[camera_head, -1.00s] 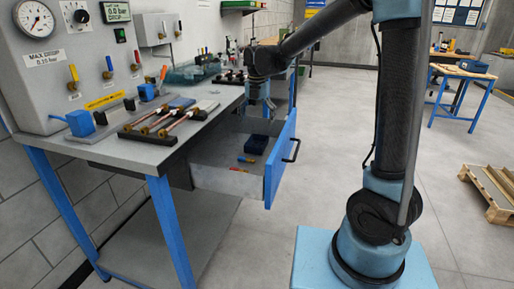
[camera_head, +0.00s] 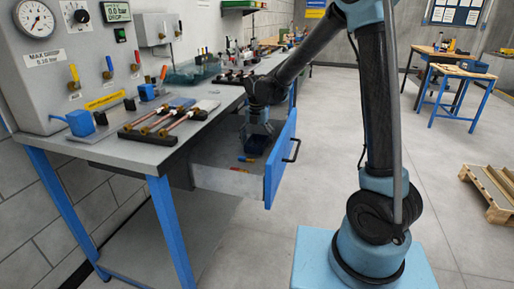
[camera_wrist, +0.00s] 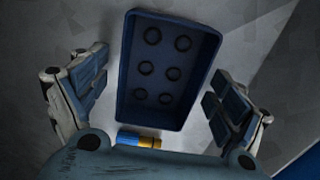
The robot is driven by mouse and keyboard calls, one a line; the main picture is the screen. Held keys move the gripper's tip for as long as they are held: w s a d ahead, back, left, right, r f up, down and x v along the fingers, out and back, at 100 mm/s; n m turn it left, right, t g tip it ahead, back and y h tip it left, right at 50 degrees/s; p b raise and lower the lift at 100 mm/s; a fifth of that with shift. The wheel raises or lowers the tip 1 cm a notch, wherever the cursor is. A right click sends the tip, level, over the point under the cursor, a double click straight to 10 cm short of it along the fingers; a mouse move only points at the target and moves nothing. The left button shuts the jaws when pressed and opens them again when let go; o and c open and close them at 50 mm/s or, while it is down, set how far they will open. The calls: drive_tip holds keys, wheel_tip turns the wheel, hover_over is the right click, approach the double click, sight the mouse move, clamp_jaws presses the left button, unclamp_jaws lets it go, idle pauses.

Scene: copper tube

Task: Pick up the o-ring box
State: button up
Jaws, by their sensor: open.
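The o-ring box is a dark blue open tray (camera_wrist: 168,112) with several black rings in it. It lies on the grey drawer floor, and in the head view the box (camera_head: 256,146) is partly hidden under my gripper. My gripper (camera_wrist: 158,88) is open in the wrist view, with one finger on either side of the box and a gap to each long wall. In the head view my gripper (camera_head: 257,138) is lowered into the open drawer, over the box. Whether the fingertips reach down to the box's height is hard to tell.
The blue-fronted drawer (camera_head: 281,160) stands open under the workbench (camera_head: 115,150). A small blue and yellow item (camera_wrist: 138,140) lies just below the box in the wrist view. Copper tubes (camera_head: 175,121) lie in a fixture on the bench top, left of my arm.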

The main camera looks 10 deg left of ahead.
drive_tip(key=shift+c, duration=0.2)
drive_tip(key=c, duration=1.1)
drive_tip(key=shift+c, duration=0.2)
